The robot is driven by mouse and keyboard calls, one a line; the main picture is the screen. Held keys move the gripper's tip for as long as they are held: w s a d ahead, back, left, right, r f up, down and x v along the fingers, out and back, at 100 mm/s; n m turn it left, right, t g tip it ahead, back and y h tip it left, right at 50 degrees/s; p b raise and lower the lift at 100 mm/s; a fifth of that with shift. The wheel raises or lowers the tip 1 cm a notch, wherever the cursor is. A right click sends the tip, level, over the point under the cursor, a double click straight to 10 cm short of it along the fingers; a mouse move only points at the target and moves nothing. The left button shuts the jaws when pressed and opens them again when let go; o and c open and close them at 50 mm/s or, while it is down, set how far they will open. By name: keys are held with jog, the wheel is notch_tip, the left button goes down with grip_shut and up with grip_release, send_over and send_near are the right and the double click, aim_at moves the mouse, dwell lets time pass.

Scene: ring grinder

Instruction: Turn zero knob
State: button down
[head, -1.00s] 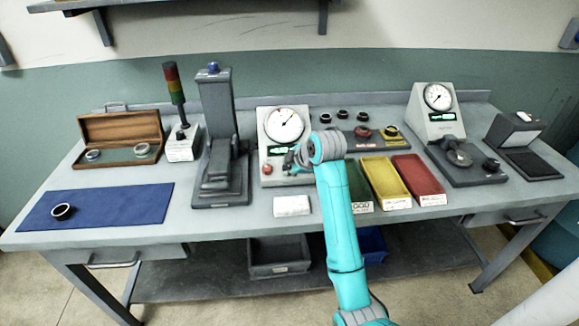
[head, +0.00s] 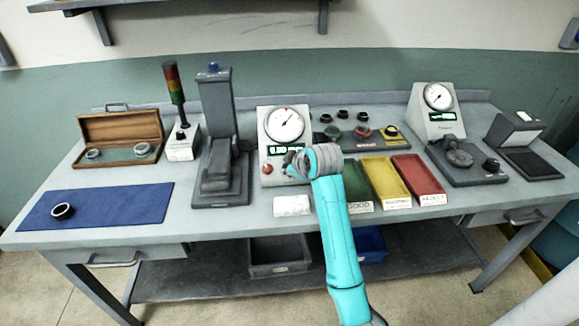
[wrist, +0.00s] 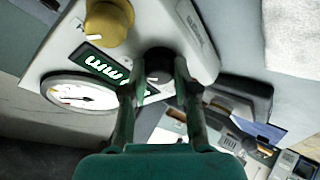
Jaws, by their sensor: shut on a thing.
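The gauge box (head: 262,135) with a round white dial (head: 285,124) and a green display (head: 281,150) stands at the middle of the bench. In the wrist view a dark round knob (wrist: 158,62) sits on its front face, between my fingertips; I take it as the zero knob. My gripper (wrist: 158,88) is shut on this dark knob, and the fingers partly hide it. A gold knob (wrist: 108,20) with a white mark is beside it, apart from the fingers. In the head view my gripper (head: 292,162) is at the box's lower front, and my arm hides part of the box.
A grey press (head: 217,130) stands close left of the box. Green, yellow (head: 384,181) and red (head: 417,179) trays lie to the right, near my arm. A white card (head: 292,206) lies in front. A blue mat (head: 120,204) with a ring is at far left.

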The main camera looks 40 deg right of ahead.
jog(key=shift+m, duration=0.3)
jog(key=c, duration=0.9)
grip_release()
jog(key=v, duration=1.2)
jog(key=shift+a, duration=0.15)
